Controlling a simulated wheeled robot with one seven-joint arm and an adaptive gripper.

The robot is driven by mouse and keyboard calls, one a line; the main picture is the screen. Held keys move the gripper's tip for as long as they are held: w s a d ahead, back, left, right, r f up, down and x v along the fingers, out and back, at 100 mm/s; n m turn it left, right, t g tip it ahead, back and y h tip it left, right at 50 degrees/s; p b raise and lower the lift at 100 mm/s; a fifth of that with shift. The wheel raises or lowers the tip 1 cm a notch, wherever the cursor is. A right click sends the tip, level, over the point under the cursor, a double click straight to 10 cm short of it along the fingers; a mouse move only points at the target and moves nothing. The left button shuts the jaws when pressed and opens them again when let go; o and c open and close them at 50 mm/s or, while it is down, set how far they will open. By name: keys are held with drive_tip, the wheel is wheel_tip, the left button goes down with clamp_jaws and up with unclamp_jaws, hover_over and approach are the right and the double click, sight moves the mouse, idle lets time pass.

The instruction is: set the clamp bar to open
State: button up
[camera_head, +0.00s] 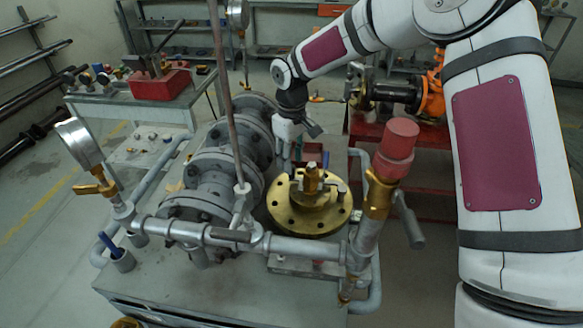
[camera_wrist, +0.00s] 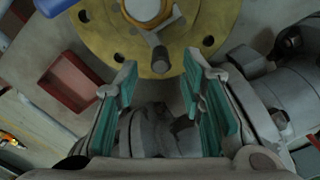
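A round brass flange (camera_head: 310,218) with bolt holes sits on the grey bench, with a brass stem (camera_head: 312,178) rising from its middle. A short grey bar (camera_head: 325,186) crosses by the stem; it may be the clamp bar, but I cannot tell for sure. In the wrist view the flange (camera_wrist: 97,35) is at the top, with a short dark grey bar end (camera_wrist: 158,56) pointing toward my gripper. My gripper (camera_wrist: 160,82) is open, its green-padded fingers wide apart with nothing held. In the head view my gripper (camera_head: 297,140) hangs behind and above the flange, apart from it.
A grey flanged pipe body (camera_head: 215,172) stands left of the flange. A horizontal pipe (camera_head: 185,230) and thin upright rod (camera_head: 226,90) cross in front. A red-capped brass valve (camera_head: 396,148) rises at right. A red tray (camera_wrist: 72,85) lies beside the flange. A gauge (camera_head: 78,143) stands left.

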sight(292, 178)
drive_tip(key=shift+f, duration=1.95)
drive_tip(key=shift+c, duration=0.5)
clamp_jaws()
